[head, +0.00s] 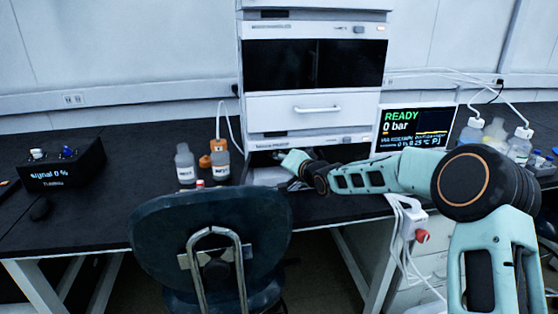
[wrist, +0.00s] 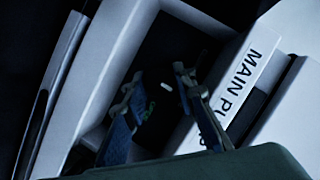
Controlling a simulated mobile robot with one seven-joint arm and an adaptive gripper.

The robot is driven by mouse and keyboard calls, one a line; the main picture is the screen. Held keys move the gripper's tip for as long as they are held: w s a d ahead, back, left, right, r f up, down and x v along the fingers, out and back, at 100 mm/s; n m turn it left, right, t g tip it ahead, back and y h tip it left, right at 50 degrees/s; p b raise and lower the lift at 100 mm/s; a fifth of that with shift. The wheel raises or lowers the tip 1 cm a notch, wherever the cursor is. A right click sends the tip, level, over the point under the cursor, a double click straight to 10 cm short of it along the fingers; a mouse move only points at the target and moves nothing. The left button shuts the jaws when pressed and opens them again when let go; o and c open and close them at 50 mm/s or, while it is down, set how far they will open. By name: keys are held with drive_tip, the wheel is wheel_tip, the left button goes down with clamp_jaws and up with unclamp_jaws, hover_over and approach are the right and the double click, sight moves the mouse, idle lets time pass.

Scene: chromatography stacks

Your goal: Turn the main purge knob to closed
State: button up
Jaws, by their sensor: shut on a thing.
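In the wrist view, the dark main purge knob (wrist: 160,98) sits in a dark recess of the pale module front, with a small white mark on its face. A label panel (wrist: 235,88) beside it reads "MAIN PU", the rest cut off. My gripper (wrist: 156,84) is shut on the knob, one finger on each side. In the head view, my arm reaches into the bottom opening of the chromatography stack (head: 308,107), and the knob cannot be made out there.
A screen (head: 416,130) reading "READY 0 bar" stands right of the stack. Bottles (head: 185,166) stand to the left, with more (head: 519,146) at the right. A black signal box (head: 63,165) sits far left. A chair (head: 212,235) stands before the bench.

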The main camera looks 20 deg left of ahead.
idle(0.4)
drive_tip(key=o, duration=0.9)
drive_tip(key=shift+c, duration=0.2)
drive_tip(key=v, duration=1.2)
drive_tip(key=shift+r, duration=0.1)
